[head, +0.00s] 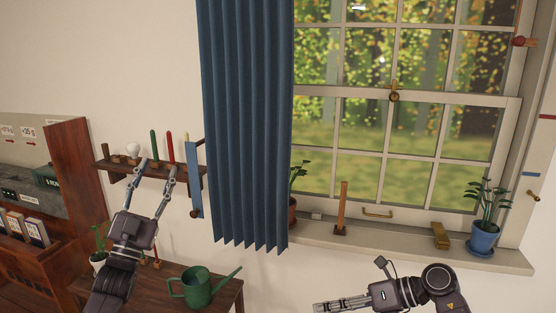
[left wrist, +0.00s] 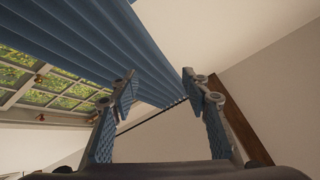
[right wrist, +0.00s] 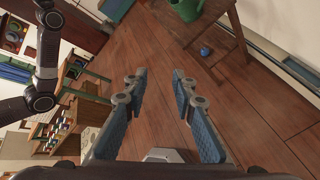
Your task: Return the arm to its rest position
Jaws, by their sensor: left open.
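My left gripper (head: 157,168) is raised in front of the small wall shelf (head: 118,168), left of the blue curtain. Its fingers are spread with nothing between them, as the left wrist view (left wrist: 158,88) also shows. My right gripper (head: 318,306) is low at the bottom of the head view, below the window sill, pointing left. In the right wrist view (right wrist: 162,82) its fingers stand apart with only floor between them.
The blue curtain (head: 245,120) hangs beside the left gripper. A green watering can (head: 197,288) stands on a wooden table (head: 228,294) below. The sill (head: 390,245) holds potted plants. Shelving (head: 72,165) stands left. A small blue object (right wrist: 205,51) lies on the floor.

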